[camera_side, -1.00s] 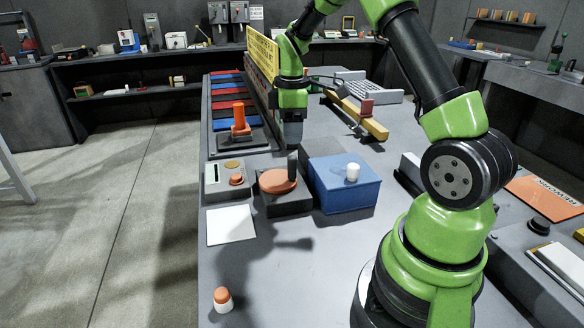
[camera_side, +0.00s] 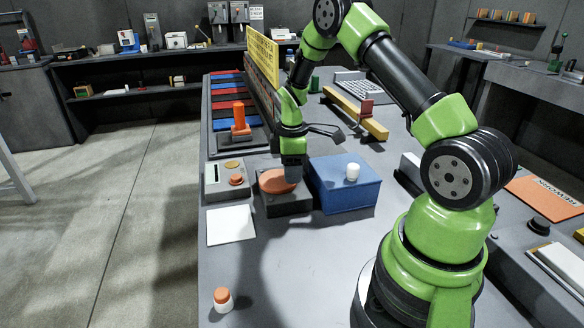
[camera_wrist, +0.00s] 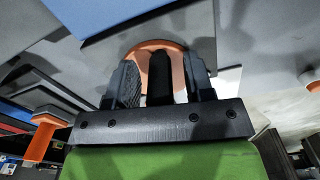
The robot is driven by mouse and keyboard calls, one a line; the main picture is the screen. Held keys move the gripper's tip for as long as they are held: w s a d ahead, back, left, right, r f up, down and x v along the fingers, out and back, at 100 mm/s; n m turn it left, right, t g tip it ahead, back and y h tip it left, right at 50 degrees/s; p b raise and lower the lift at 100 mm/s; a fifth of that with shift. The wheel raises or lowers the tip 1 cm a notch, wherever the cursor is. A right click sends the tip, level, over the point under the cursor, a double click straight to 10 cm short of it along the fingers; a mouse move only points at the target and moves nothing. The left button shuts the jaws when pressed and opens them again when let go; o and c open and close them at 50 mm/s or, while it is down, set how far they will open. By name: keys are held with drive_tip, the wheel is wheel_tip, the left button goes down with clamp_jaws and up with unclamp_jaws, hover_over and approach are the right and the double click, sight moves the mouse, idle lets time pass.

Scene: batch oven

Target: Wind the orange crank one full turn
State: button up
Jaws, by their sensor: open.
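The orange crank (camera_side: 271,182) is a round orange disc on a dark grey block, on the bench left of the blue box. Its upright black handle (camera_wrist: 160,78) shows in the wrist view, rising from the orange disc. My gripper (camera_side: 293,178) is low over the right side of the disc. In the wrist view my gripper's open fingers stand on either side of the handle. It appears apart from both fingers. In the side view my gripper hides the handle.
The blue box (camera_side: 344,190) with a white knob stands close on the right. A grey panel (camera_side: 213,187) with an orange button is on the left. A white sheet (camera_side: 231,225) and an orange-topped piece (camera_side: 222,300) lie nearer. The front bench is mostly clear.

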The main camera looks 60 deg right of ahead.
sight(275, 188)
clamp_jaws()
drive_tip(key=shift+a, duration=0.1)
drive_tip(key=m, duration=0.2)
drive_tip(key=a+m, duration=0.1)
drive_tip(key=shift+s+m, duration=0.1)
drive_tip(key=shift+m, duration=0.3)
drive_tip(key=m, duration=0.2)
drive_tip(key=a+m, duration=0.1)
drive_tip(key=m, duration=0.1)
drive_tip(key=shift+a+m, duration=0.15)
drive_tip(key=shift+m, duration=0.15)
drive_tip(key=m, duration=0.2)
drive_tip(key=w+a+m, duration=0.1)
drive_tip(key=m, duration=0.1)
drive_tip(key=shift+w+a+m, duration=0.15)
drive_tip(key=shift+w+m, duration=0.05)
drive_tip(key=shift+m, duration=0.65)
drive_tip(key=shift+w+a+m, duration=0.15)
drive_tip(key=shift+m, duration=0.65)
drive_tip(key=shift+w+a+m, duration=0.15)
drive_tip(key=shift+w+m, duration=0.05)
drive_tip(key=shift+m, duration=0.65)
